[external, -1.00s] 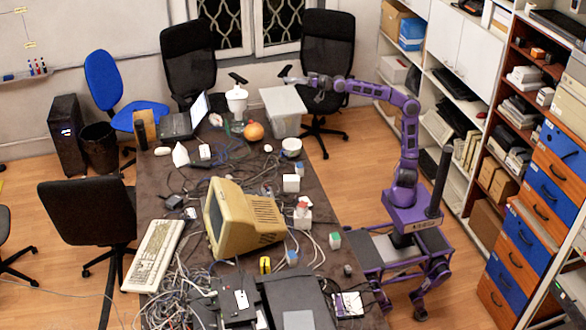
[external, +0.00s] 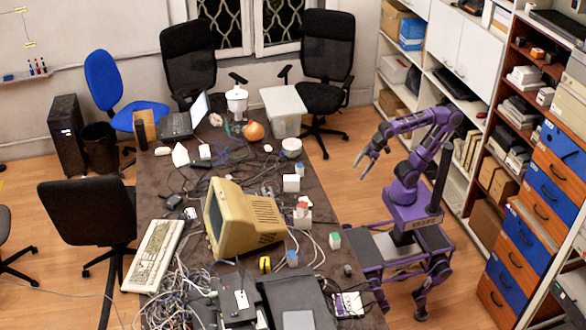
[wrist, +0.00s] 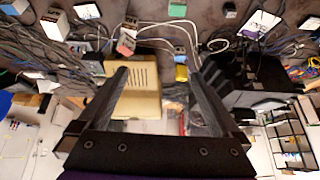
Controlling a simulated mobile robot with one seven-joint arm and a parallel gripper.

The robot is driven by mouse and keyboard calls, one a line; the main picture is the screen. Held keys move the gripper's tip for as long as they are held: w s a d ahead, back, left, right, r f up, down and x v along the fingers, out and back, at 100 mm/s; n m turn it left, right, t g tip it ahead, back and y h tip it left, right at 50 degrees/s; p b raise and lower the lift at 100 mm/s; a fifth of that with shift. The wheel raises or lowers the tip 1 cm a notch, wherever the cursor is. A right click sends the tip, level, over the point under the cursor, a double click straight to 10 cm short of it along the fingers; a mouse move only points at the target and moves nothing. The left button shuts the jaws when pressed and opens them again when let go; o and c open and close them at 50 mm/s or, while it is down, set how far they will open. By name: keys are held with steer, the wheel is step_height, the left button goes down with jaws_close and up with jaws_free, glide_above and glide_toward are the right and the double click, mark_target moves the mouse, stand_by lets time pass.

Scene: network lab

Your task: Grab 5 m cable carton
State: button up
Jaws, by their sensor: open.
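Several small white cartons with coloured tops stand on the cluttered table; their labels are too small to read, so I cannot tell which is the 5 m one. A red-topped carton (external: 303,215) stands right of the beige monitor, also in the wrist view (wrist: 126,43). A green-topped carton (external: 335,240) is near the table's right edge, also in the wrist view (wrist: 177,9). My gripper (external: 365,165) is open and empty, right of the table and apart from all cartons.
The beige monitor (external: 235,220), tangled cables (external: 180,285) and black devices (external: 295,300) crowd the table. A light grey bin (external: 283,112) stands at its far end. Shelves (external: 480,130) rise behind my arm. Floor (external: 345,195) is clear between table and base.

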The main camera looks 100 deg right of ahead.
steer(key=shift+s+a+f+g, duration=0.1)
steer(key=shift+s+f+g, duration=0.05)
steer(key=shift+s+f, duration=0.3)
steer(key=shift+s+a+f+g, duration=0.15)
steer(key=shift+s+f, duration=0.1)
steer(key=shift+s, duration=0.3)
steer(key=shift+d, duration=0.1)
